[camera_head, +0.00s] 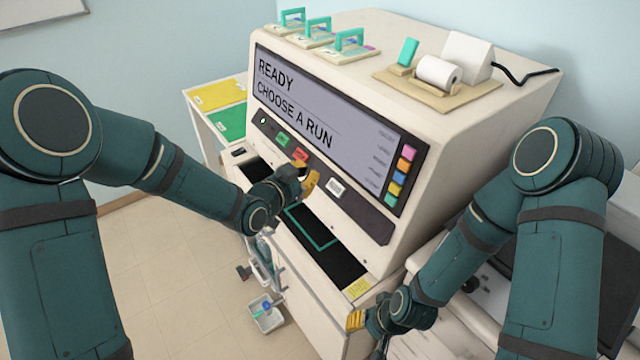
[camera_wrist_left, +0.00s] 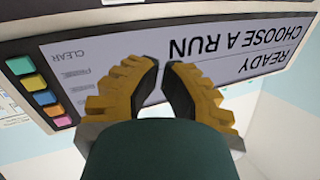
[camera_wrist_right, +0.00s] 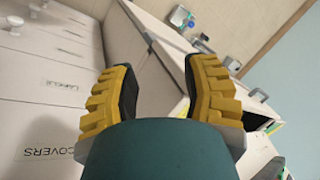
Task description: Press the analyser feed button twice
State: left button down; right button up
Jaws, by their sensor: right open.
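The analyser (camera_head: 440,110) is a large cream machine with a tilted screen (camera_head: 325,110) reading "READY CHOOSE A RUN". Below the screen is a dark strip with a green button (camera_head: 283,138), a red button (camera_head: 301,154) and a white button (camera_head: 335,187). Their labels are too small to read, so I cannot tell which is feed. My left gripper (camera_head: 308,181) is in front of this strip, between the red and white buttons. Its fingertips (camera_wrist_left: 161,66) are drawn together with nothing between them; I cannot tell if they touch the panel. My right gripper (camera_head: 358,320) is open and empty, low by the analyser's front right corner.
Coloured squares (camera_head: 397,178) line the screen's right edge. A dark open bay (camera_head: 335,262) lies under the button strip. Slide racks (camera_head: 348,46) and a paper roll (camera_head: 438,72) stand on top. A side table with yellow and green mats (camera_head: 228,122) is at left.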

aim_at(336, 188)
pick_arm(q)
jog(key=shift+a+r+m, duration=0.3)
jog(key=shift+r+m, duration=0.1)
jog(key=shift+r, duration=0.3)
pick_arm(e)
jog(key=shift+w+a+r, duration=0.1)
jog(key=shift+a+r, duration=0.05)
jog(key=shift+a, duration=0.15)
pick_arm(q)
jog(key=shift+w+f, duration=0.1)
jog(key=shift+w+d+f+b, duration=0.65)
jog(key=shift+d+f, duration=0.2)
jog(key=shift+f, duration=0.15)
jog(key=shift+w+d+f+b, duration=0.65)
jog(key=shift+d+f, duration=0.15)
jog(key=shift+f, duration=0.25)
jog(key=shift+w+d+f+b, duration=0.55)
jog(key=shift+d+f+b, duration=0.1)
jog(key=shift+d+f, duration=0.3)
pick_arm(e)
jog(key=shift+s+a+f, duration=0.1)
jog(key=shift+s+f, duration=0.1)
jog(key=shift+f, duration=0.45)
jog(key=shift+s+d+f, duration=0.1)
jog(key=shift+s+f, duration=0.15)
jog(key=shift+f, duration=0.4)
jog(key=shift+s+a+f, duration=0.1)
jog(key=shift+s+f, duration=0.1)
jog(key=shift+f, duration=0.45)
